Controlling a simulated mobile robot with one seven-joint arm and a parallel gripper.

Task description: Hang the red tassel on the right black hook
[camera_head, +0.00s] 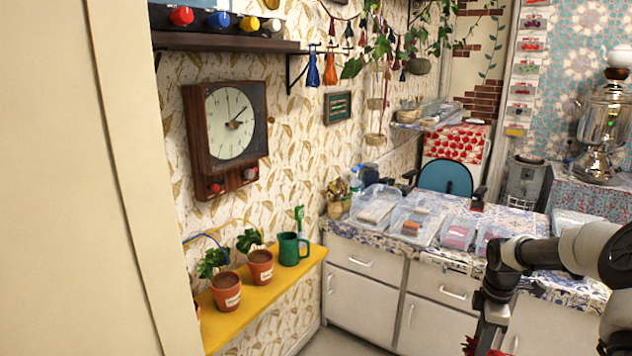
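A blue tassel (313,70) and an orange-red tassel (330,70) hang side by side near the right end of the dark wall shelf. Small dark hooks seem to hold them, but these are too small to make out clearly. My gripper (482,346) is at the bottom edge, right of centre, low in front of the white cabinets and far from the tassels. Its fingertips are not clearly seen. A bit of red shows beside it, cut off by the frame edge; I cannot tell whether it is a tassel or part of the gripper.
A dark shelf (225,42) with coloured knobs juts from the wall above a clock (232,125). A yellow shelf (262,297) holds two potted plants and a green mug (291,249). Covered trays fill the patterned counter. Hanging vines (382,45) are right of the tassels.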

